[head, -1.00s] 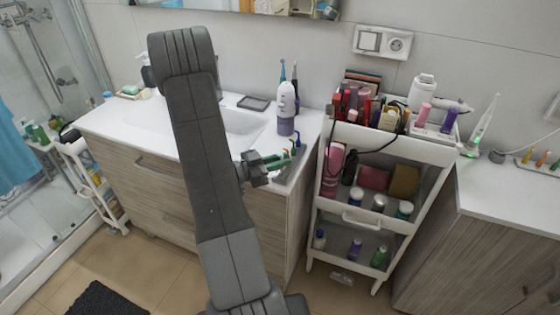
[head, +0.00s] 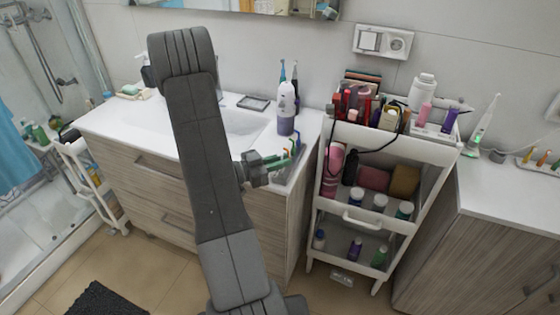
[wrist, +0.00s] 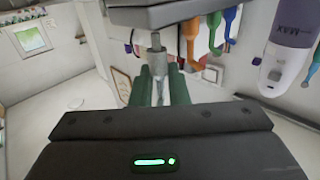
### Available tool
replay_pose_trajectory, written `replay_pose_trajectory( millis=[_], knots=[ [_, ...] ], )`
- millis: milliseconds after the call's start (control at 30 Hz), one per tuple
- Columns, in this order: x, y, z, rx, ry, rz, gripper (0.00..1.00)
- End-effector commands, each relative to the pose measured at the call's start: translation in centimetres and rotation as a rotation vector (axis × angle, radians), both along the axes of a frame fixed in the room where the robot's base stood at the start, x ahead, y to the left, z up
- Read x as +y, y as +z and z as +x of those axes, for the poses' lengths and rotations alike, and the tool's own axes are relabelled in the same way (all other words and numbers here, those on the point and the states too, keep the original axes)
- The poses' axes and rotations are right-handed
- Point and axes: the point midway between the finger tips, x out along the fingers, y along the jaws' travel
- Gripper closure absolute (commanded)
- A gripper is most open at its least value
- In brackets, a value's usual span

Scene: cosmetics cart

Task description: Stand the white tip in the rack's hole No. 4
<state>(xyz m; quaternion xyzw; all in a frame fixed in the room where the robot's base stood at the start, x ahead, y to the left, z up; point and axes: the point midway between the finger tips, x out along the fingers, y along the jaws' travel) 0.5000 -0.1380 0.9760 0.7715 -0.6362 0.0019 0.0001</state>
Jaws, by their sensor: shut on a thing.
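My gripper (head: 278,161) is at the right end of the washbasin counter, with its green fingers close to the coloured tips there. In the wrist view, which looks upside down, my gripper (wrist: 160,88) is shut on the white tip (wrist: 156,66), which looks pale grey. Its narrow end points to the dark grey bar at the top edge, which looks like the rack (wrist: 150,14). I cannot tell whether tip and rack touch. An orange tip (wrist: 190,28) and a blue tip (wrist: 215,32) stand beside it. The hole numbers are not readable.
A white and purple bottle (head: 286,105) stands behind the coloured tips and also shows in the wrist view (wrist: 288,50). A loaded white cart (head: 395,145) stands to the right. More coloured tips (head: 540,160) stand on the right counter. The basin (head: 235,122) is left of my gripper.

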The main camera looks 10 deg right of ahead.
Motion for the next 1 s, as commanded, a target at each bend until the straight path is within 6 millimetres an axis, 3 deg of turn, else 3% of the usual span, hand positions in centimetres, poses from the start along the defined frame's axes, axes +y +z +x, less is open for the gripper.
replay_pose_trajectory(
  millis=[900, 933, 1000],
  knots=[
    [0.0, -2.4, 0.0, 0.0, 0.0, 0.0, 1.0],
    [0.0, -2.3, 0.0, 0.0, 0.0, 0.0, 0.8],
    [0.0, -2.3, 0.0, 0.0, 0.0, 0.0, 0.66]
  ],
)
